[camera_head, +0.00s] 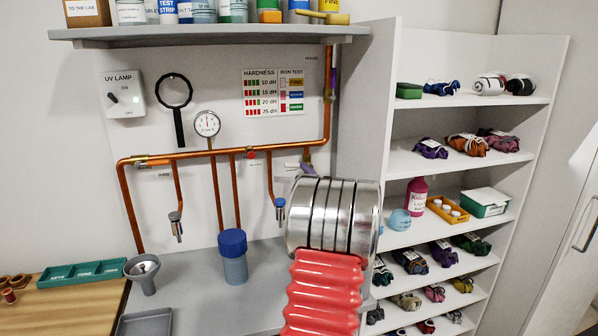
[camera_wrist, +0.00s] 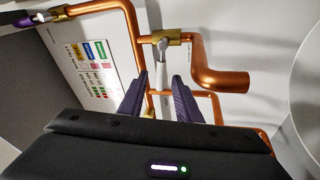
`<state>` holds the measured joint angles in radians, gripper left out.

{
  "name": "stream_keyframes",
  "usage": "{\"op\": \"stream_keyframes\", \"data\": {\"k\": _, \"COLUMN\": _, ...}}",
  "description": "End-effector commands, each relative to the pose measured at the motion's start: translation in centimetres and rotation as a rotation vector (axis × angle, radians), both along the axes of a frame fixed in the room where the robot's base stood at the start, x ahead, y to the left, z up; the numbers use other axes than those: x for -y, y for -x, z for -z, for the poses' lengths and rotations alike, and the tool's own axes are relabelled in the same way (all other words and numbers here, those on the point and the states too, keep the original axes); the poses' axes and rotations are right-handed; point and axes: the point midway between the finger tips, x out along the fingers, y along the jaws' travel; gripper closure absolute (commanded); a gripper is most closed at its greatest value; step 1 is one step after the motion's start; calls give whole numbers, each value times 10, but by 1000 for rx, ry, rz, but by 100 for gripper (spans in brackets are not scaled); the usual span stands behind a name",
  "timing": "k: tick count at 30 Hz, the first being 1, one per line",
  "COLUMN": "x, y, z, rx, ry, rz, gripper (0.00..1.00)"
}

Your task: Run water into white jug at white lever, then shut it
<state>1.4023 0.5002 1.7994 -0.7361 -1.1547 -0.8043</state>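The white lever (camera_wrist: 162,72) sits on a brass valve (camera_wrist: 166,38) of the copper pipe in the wrist view. In the head view a small pale part that looks like this lever (camera_head: 292,165) shows just left of my gripper. My gripper (camera_wrist: 160,92) is open, its two dark purple fingers apart on either side of the lever. I cannot tell whether they touch it. In the head view my red and silver arm hides most of the gripper and the bench behind it. I see no white jug in either view.
A copper pipe (camera_head: 228,152) runs along the wall with a gauge (camera_head: 207,124) above it. A blue-topped vessel (camera_head: 234,268) and a grey funnel (camera_head: 143,271) stand on the grey bench (camera_head: 195,292). Shelves (camera_head: 415,158) with bundles stand at right. A purple lever (camera_head: 331,83) is higher up.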

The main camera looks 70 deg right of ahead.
Motion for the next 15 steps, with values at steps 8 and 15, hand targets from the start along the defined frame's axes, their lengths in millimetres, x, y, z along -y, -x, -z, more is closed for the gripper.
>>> {"op": "stream_keyframes", "data": {"k": 8, "x": -10, "y": 11, "z": 4, "rx": 0, "ry": 0, "rz": 0, "gripper": 69}}
{"op": "stream_keyframes", "data": {"k": 15, "x": -10, "y": 10, "z": 3, "rx": 0, "ry": 0, "rz": 0, "gripper": 73}}
